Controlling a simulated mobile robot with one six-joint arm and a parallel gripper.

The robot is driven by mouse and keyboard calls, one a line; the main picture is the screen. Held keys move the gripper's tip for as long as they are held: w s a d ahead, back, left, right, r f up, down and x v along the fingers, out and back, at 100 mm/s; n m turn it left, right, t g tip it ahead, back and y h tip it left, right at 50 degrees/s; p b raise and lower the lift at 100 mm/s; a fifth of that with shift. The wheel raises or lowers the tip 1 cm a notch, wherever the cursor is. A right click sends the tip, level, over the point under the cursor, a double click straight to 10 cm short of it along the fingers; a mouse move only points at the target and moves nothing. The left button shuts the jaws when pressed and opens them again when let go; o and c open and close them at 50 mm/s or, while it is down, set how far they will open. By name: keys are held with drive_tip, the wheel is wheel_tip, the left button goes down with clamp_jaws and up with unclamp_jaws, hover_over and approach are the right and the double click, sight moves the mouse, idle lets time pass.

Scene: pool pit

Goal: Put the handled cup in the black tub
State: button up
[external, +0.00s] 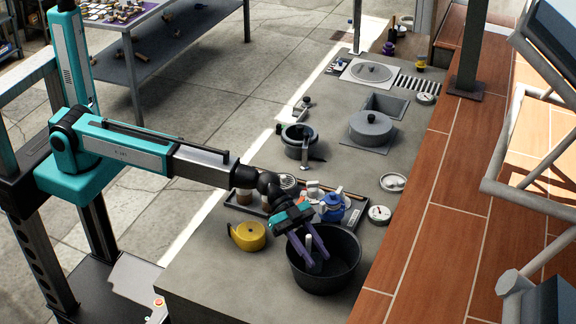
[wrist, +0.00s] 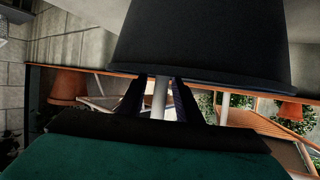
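The black tub (external: 300,278) stands at the near end of the grey counter. In the wrist view its dark outer wall (wrist: 210,40) fills the top, rim downward, so that picture is upside down. My gripper (external: 319,267) points down over the tub's mouth, its purple fingers spread. In the wrist view the fingers (wrist: 160,90) are apart, with a pale rod between them; I cannot tell what the rod is. I see no cup held. I cannot pick out the handled cup for certain; the tub's floor is partly hidden by my gripper and the near wall.
A yellow kettle (external: 247,237) stands left of the tub. Behind it, a dark tray (external: 240,210) holds several small items and a blue-and-white vessel (external: 333,208). Pots (external: 371,129) and a dial (external: 379,214) stand along the counter. A brown tiled ledge (external: 430,210) runs on the right.

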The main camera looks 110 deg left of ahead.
drive_tip(key=b+v, duration=0.3)
drive_tip(key=v, duration=0.8)
drive_tip(key=shift+s+b, duration=0.2)
drive_tip(key=shift+b, duration=0.15)
idle(0.3)
